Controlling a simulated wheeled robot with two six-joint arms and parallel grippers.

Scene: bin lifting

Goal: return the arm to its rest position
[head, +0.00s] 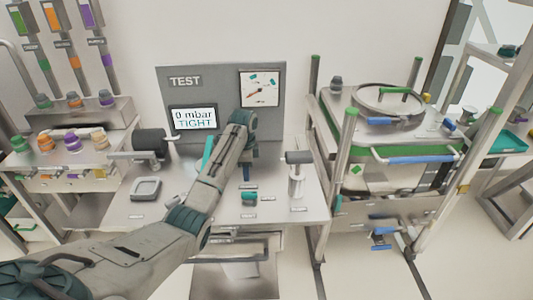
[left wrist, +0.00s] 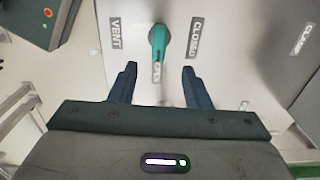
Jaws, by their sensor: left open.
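My left arm reaches in from the lower left over the test bench (head: 305,210). Its left gripper (head: 247,172) is open above the bench, in front of the TEST panel (head: 180,100). In the left wrist view the two dark fingers (left wrist: 159,72) stand apart with nothing between them. A teal valve handle (left wrist: 159,42) lies just beyond the fingertips, between VENT and CLOSED labels, with an OPEN label by its end. A teal handle also shows on the bench in the head view (head: 249,199). My right gripper is not in view.
The panel screen (head: 194,118) reads "0 mbar TIGHT". A black cylinder (head: 151,142) and a grey square tray (head: 146,189) stand left of my arm. A post with a dark head (head: 298,172) stands on the right. A frame holding a lidded bin (head: 390,104) is farther right.

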